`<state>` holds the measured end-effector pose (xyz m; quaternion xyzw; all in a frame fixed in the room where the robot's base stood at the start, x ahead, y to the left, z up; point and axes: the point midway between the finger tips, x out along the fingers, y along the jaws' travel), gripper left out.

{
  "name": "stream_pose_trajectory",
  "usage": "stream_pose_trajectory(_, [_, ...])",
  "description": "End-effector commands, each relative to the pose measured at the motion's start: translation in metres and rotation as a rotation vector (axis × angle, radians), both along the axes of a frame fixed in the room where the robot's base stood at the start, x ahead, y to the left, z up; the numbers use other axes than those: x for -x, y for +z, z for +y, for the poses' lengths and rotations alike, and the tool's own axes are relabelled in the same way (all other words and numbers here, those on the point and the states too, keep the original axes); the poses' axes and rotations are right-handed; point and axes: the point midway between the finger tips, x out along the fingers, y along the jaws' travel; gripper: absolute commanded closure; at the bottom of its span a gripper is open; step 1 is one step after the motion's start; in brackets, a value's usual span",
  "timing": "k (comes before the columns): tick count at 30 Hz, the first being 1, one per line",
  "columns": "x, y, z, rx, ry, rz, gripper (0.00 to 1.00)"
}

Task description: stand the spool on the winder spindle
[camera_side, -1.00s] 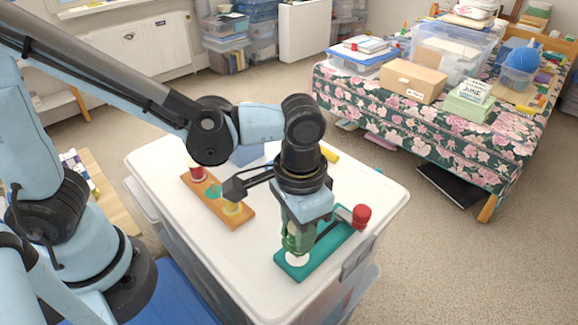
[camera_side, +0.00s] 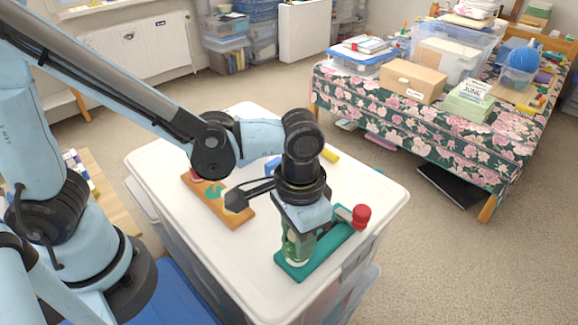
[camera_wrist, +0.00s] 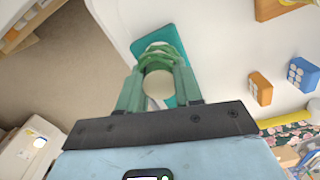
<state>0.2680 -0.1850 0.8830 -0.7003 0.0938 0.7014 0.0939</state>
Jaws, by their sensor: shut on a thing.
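My gripper (camera_side: 298,246) points down over the near end of the teal winder board (camera_side: 328,250). Its green fingers are shut on the spool, whose pale round end (camera_wrist: 158,86) shows between them in the wrist view. The fingers hide most of the spool in the side view. A small pale patch shows low under the fingers, close to the board; I cannot tell whether it is the spool's foot or the winder's disc. The spindle is hidden, and contact with the board cannot be told. The winder's red crank knob (camera_side: 361,216) stands at the far right end.
The white bin lid (camera_side: 240,262) carries everything. An orange rack (camera_side: 236,217) with coloured spools stands left, partly behind my arm. A blue block (camera_wrist: 303,74) and an orange block (camera_wrist: 260,88) show in the wrist view. A yellow piece (camera_side: 330,155) lies behind my wrist.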

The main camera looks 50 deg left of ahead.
Motion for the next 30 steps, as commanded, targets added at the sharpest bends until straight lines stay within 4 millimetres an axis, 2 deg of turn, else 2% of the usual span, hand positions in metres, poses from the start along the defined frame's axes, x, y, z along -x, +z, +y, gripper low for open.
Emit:
stream_pose_trajectory(26, [0.000,-0.020,0.000,0.000,0.000,0.000,0.95])
stream_pose_trajectory(27, [0.000,-0.019,0.000,0.000,0.000,0.000,0.61])
stream_pose_trajectory(30, [0.000,-0.019,0.000,0.000,0.000,0.000,0.46])
